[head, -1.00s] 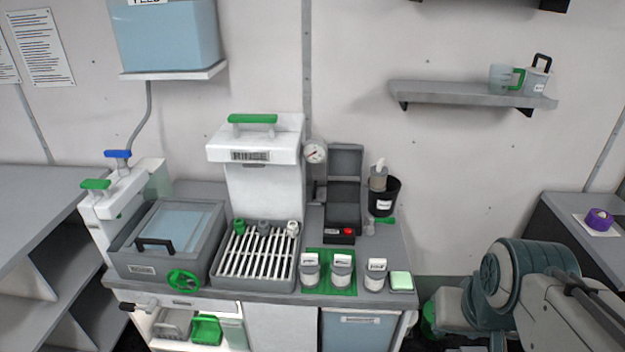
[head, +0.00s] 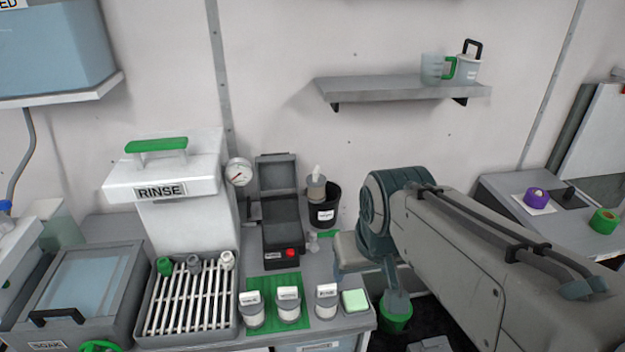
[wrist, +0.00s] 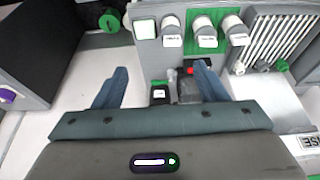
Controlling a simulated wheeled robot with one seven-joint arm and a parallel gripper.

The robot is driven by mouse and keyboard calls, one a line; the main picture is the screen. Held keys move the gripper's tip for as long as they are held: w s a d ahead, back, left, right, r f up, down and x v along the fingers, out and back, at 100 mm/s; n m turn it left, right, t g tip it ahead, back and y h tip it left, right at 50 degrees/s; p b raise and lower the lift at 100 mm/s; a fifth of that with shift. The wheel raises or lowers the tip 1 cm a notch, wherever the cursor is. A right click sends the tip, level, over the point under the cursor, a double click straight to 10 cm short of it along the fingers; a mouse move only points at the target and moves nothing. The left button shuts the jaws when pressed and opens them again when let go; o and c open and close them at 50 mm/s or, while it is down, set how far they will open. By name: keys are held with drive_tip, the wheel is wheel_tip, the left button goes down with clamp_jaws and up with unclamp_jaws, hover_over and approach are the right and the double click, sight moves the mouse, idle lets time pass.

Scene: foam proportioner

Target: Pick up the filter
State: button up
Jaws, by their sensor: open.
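I cannot tell for certain which object is the filter. Small green, grey and white fittings stand on the slatted rack, the green one (head: 164,266) at left, the grey one (head: 194,263) in the middle and the white one (head: 227,260) at right. Three white-labelled jars stand along the counter front: left (head: 251,309), middle (head: 289,305) and right (head: 326,301). They also show at the top of the wrist view, where the right jar is (wrist: 171,31). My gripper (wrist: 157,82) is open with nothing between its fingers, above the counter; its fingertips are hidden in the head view.
A black case (head: 283,235) with a red button stands open behind the jars. A black bin (head: 325,212) holds a pump bottle. A pale green sponge (head: 354,300) lies by the right jar. The wall shelf (head: 375,91) holds a beaker and jug. A side table stands right.

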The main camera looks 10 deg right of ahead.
drive_tip(key=w+r, duration=0.4)
drive_tip(key=w, duration=0.6)
drive_tip(key=b, duration=0.2)
approach(317, 171)
drive_tip(key=shift+t, duration=0.3)
drive_tip(key=x, duration=0.3)
drive_tip(key=p+x, duration=0.1)
drive_tip(key=x, duration=0.4)
drive_tip(key=shift+s+f, duration=0.15)
drive_tip(key=shift+f, duration=0.2)
drive_tip(key=shift+p+x, duration=1.35)
drive_tip(key=shift+x, duration=1.5)
drive_tip(key=c, duration=0.8)
drive_tip(key=shift+c, duration=0.2)
drive_tip(key=shift+r, duration=0.1)
